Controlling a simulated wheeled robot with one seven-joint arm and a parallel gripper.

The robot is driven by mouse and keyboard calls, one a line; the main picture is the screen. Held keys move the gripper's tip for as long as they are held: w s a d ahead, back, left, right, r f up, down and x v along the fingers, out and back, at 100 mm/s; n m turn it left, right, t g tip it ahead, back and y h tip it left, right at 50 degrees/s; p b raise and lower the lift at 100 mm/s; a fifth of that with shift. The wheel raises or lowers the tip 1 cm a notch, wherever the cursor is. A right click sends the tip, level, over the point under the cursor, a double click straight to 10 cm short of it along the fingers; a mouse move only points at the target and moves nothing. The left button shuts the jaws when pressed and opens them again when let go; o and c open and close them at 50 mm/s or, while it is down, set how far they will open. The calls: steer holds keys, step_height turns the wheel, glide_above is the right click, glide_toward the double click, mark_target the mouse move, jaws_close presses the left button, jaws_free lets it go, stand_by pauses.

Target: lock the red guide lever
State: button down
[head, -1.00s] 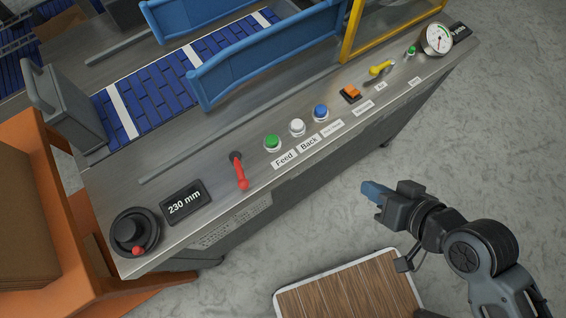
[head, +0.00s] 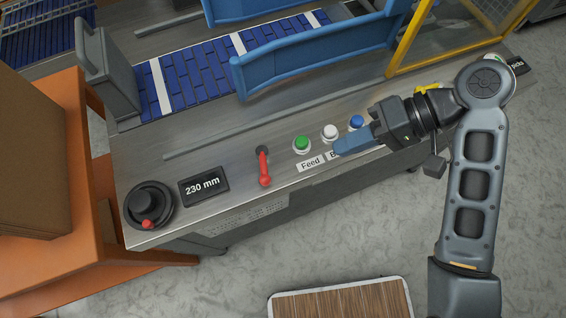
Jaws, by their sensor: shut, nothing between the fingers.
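The red guide lever (head: 264,168) stands on the metal control panel in the head view, left of the green button. Its dark pivot is at the back and its red handle points toward the panel's front edge. My gripper (head: 338,147) is shut and empty. Its blue fingers point left over the panel, near the white and blue buttons, and cover part of the "Back" label. The gripper is to the right of the lever and apart from it.
A green button (head: 302,144), a white button (head: 330,132) and a blue button (head: 356,122) lie between or near lever and gripper. Left of the lever are a "230 mm" display (head: 204,186) and a black handwheel (head: 149,205). Blue guide rails (head: 315,58) stand behind.

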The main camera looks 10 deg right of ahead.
steer(key=shift+f, duration=0.1)
steer(key=b, duration=0.6)
glide_toward(264, 166)
steer(key=a+f, duration=0.1)
steer(key=s+a+f, duration=0.1)
steer(key=a+f, duration=0.1)
steer(key=f, duration=0.1)
steer(key=shift+s+a, duration=0.15)
steer(key=shift+s, duration=0.25)
steer(key=shift+a+f, duration=0.15)
steer(key=shift+a, duration=0.4)
